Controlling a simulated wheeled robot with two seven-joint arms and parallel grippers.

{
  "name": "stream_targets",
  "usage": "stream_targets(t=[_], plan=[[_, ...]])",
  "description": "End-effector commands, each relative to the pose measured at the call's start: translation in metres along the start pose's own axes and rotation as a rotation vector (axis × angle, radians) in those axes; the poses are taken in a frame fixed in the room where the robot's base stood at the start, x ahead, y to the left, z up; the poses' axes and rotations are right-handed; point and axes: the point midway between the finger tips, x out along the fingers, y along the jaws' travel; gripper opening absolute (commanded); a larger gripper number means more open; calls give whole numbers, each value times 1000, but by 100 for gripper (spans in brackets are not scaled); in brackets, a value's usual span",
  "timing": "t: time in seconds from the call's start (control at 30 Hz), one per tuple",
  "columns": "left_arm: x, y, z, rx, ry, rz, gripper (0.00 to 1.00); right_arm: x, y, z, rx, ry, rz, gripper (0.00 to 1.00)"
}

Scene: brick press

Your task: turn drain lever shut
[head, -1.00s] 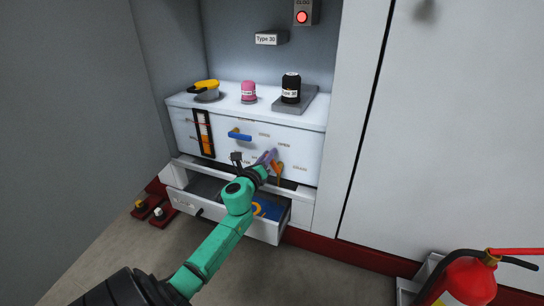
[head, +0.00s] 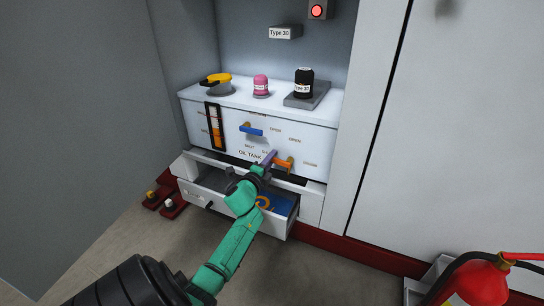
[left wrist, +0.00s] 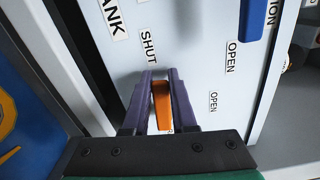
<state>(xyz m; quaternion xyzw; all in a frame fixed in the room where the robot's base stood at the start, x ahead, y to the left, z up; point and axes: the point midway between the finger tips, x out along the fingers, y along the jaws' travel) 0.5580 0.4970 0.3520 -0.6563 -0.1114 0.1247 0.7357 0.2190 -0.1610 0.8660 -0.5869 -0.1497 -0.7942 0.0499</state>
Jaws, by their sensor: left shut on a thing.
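The oil tank (head: 225,146) is a white box with printed labels on its front. An orange lever (head: 284,164) sits low on that front, lying nearly level. In the left wrist view, the orange lever (left wrist: 162,106) is between the purple fingers of my left gripper (left wrist: 162,88), which is shut on it. The SHUT label (left wrist: 149,47) is just beyond the fingertips, and OPEN labels lie to the right. In the head view, my left gripper (head: 269,159) partly covers the lever's end. My right gripper is not in view.
A blue lever (head: 251,131) is above the orange one. An open drawer (head: 275,228) juts out below the tank, under my left arm. A yellow-topped cap (head: 217,80), a pink jar (head: 260,86) and a black jar (head: 303,84) stand on top. A fire extinguisher (head: 475,283) stands at the lower right.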

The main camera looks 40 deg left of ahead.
Motion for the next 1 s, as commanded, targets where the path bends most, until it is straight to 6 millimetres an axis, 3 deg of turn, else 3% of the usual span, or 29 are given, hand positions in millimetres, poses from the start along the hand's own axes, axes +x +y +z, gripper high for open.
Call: stream_targets(t=[0.3, 0.8, 0.83, 0.87, 0.9, 1.0], plan=[[0, 9, -1, -115, 0, 4, 0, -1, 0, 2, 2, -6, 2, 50], [-1, 10, -1, -132, 1, 5, 0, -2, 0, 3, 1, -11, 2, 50], [-1, 10, -1, -132, 1, 5, 36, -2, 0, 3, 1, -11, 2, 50], [-1, 10, -1, -132, 0, 5, 48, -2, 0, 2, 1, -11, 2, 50], [0, 10, -1, -131, 0, 4, 55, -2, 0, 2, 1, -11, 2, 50], [0, 9, -1, -131, 0, 3, 55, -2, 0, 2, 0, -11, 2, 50]])
